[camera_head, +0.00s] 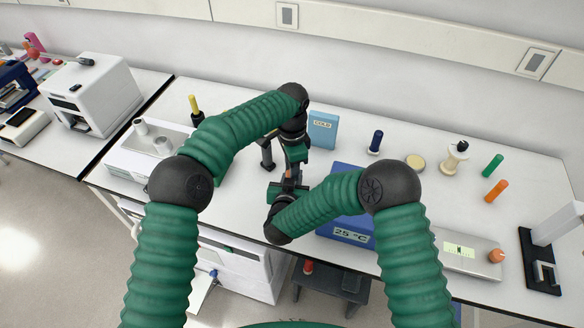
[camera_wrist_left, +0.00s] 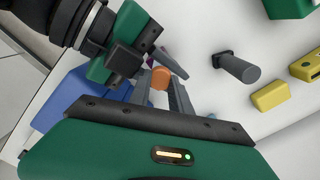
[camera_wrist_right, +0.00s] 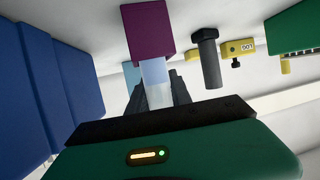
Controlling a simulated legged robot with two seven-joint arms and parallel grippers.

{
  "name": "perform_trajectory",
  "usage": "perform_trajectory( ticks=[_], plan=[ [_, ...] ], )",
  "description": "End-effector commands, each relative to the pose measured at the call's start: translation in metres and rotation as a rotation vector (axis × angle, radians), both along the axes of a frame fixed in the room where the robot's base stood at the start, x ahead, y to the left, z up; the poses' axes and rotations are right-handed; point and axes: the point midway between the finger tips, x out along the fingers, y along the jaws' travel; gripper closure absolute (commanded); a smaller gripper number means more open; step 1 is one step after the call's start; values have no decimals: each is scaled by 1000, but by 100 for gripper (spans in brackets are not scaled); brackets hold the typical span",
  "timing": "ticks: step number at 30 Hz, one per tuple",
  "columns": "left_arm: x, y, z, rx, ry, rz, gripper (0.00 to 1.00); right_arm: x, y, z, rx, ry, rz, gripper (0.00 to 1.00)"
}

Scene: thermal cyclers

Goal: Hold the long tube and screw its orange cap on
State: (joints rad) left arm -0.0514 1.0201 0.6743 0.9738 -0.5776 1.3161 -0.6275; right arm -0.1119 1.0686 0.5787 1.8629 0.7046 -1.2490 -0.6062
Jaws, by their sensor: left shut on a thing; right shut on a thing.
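My left gripper (camera_wrist_left: 163,86) is shut on the orange cap (camera_wrist_left: 160,77), which shows between its fingers in the left wrist view. My right gripper (camera_wrist_right: 158,94) is shut on the long tube (camera_wrist_right: 156,73), a pale translucent shaft in the right wrist view. In the head view both grippers meet at the middle of the bench, the left (camera_head: 292,166) from above and the right (camera_head: 289,183) from below. They hide most of the tube there. Whether the cap touches or sits on the tube's mouth cannot be told.
A blue box (camera_head: 348,234) marked 25 °C stands beside the right forearm, and a light-blue COLD block (camera_head: 323,129) behind. A purple block (camera_wrist_right: 148,30) shows beyond the tube. A dark post (camera_wrist_left: 236,67) stands nearby. Green (camera_head: 493,165) and orange (camera_head: 496,191) cylinders are at the right.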

Motion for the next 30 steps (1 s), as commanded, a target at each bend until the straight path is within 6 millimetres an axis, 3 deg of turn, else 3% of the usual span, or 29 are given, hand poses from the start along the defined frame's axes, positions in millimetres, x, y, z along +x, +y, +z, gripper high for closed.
perform_trajectory(
  ticks=[12, 16, 18, 22, 23, 27, 30],
  plan=[
    [4, 2, 0, -4, -9, -1330, 100, -2, 0, -1, 0, 4, 0, 100],
    [4, 2, 0, -5, -8, -1661, 100, -2, 0, -1, 0, 4, 1, 100],
    [4, 2, 0, -5, -8, -1758, 100, -2, 1, -1, -1, 4, 2, 100],
    [4, 2, 0, -3, -10, -1749, 100, -2, 1, -2, 0, 5, 3, 100],
    [5, 2, 0, -3, -10, -1749, 73, -2, 1, -2, 0, 5, 3, 100],
    [4, 1, 0, -6, -8, -1749, 55, -2, 1, -2, 0, 5, 1, 100],
    [3, 1, -1, -8, -6, -1749, 54, -2, 1, -2, 0, 4, 1, 100]
  ],
)
